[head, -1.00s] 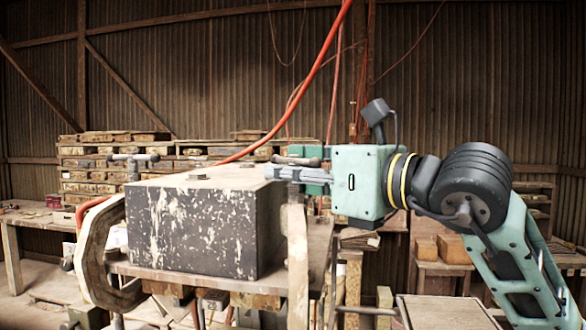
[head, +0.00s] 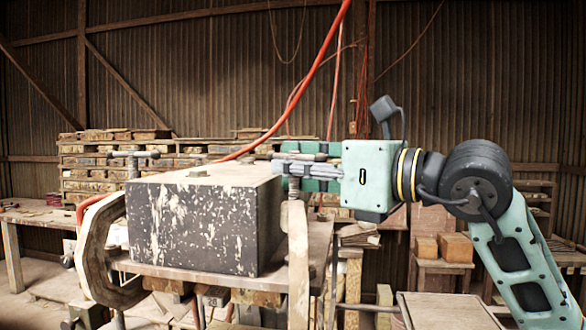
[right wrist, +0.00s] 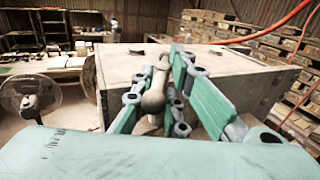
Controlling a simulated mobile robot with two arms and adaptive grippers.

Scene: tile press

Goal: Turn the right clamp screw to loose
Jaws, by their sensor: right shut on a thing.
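The right clamp screw (head: 294,186) stands upright at the right end of the dark, paint-spotted block (head: 190,228), above the right clamp (head: 298,255). My right gripper (head: 283,168) reaches in from the right at the screw's top. Its fingers are shut on the screw's handle, which they partly hide. In the right wrist view, the screw's pale rounded head and handle (right wrist: 154,97) show between the two green-padded fingers (right wrist: 165,90). The left clamp screw (head: 133,163) stands at the block's left end with its T-handle, above the left clamp (head: 92,250). My left gripper is out of view.
The block rests on a wooden board (head: 180,273). Stacked timber (head: 85,165) stands behind. A red hose (head: 318,68) hangs down behind the block. A fan (right wrist: 30,95) and a workbench show in the right wrist view.

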